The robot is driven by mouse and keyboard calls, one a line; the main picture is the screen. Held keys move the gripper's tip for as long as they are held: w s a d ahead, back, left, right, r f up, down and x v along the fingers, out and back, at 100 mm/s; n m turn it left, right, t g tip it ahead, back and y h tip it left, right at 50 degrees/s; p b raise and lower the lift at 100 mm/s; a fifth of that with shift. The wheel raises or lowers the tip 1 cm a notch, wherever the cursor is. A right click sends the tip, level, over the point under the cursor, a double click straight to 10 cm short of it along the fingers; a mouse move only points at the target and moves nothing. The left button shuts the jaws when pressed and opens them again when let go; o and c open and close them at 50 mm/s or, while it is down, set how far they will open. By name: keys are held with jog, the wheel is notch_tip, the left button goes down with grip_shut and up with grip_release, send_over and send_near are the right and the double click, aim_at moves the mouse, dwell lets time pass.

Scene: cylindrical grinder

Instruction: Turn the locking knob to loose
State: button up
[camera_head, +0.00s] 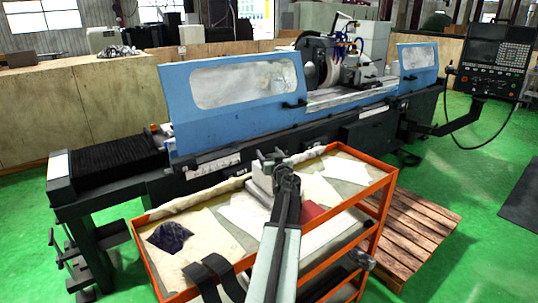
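The blue cylindrical grinder (232,118) stands across the middle of the view, with two sliding blue doors and an open work area between them. I cannot make out the locking knob with certainty; it is too small or hidden. My gripper (270,156) is at the end of my arm, above the orange cart and in front of the grinder's left door. It appears apart from the grinder. Its fingers are small and partly hidden by my arm, so I cannot tell whether they are open or shut.
An orange cart (381,187) with papers, a red item (311,211) and dark cloth (169,237) stands before the grinder. A wooden pallet (415,232) lies right of it. The control panel (494,60) hangs at upper right.

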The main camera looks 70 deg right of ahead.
jog(key=v, duration=0.8)
jog(key=shift+w, duration=0.1)
dwell(0.4)
